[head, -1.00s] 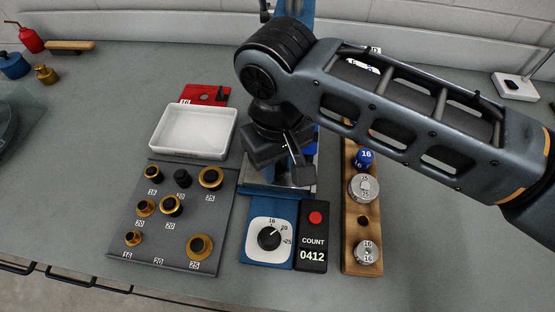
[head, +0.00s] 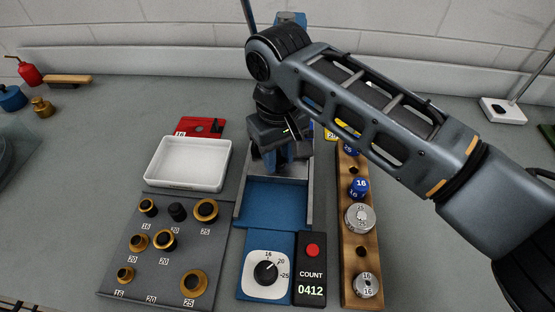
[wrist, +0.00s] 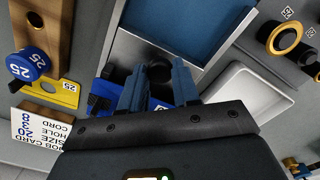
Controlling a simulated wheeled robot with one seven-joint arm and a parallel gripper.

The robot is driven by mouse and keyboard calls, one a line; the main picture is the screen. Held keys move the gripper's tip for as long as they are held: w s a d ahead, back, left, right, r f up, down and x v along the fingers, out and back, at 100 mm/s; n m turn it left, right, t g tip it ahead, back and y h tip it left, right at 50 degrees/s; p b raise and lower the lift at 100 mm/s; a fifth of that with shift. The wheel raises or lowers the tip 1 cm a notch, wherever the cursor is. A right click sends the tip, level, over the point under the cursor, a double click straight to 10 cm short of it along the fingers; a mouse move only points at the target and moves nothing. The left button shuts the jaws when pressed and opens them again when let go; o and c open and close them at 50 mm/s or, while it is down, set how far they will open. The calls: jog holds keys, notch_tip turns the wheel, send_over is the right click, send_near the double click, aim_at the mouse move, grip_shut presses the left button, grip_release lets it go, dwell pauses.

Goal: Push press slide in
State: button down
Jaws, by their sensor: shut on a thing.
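The blue press (head: 292,20) stands at the back centre, mostly hidden behind my arm. Its bed (head: 275,205) is a blue channel with grey metal side rails, bare at the front. My gripper (head: 284,160) points down over the rear of the bed. In the wrist view my gripper (wrist: 160,88) has its two fingers around a small black knob (wrist: 158,72) between the rails, which appears to be the slide's handle. The slide itself is mostly hidden by my gripper and arm.
A white tray (head: 162,185) and a dark board (head: 135,283) with several brass-ringed parts lie to the left. A dial panel (head: 252,287) and counter reading 0412 (head: 311,275) sit in front. A wooden rack (head: 347,240) with blue and silver pieces stands right.

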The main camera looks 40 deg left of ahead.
jog(key=c, duration=0.8)
grip_release()
jog(key=shift+r+b, duration=0.4)
jog(key=shift+r, duration=3.55)
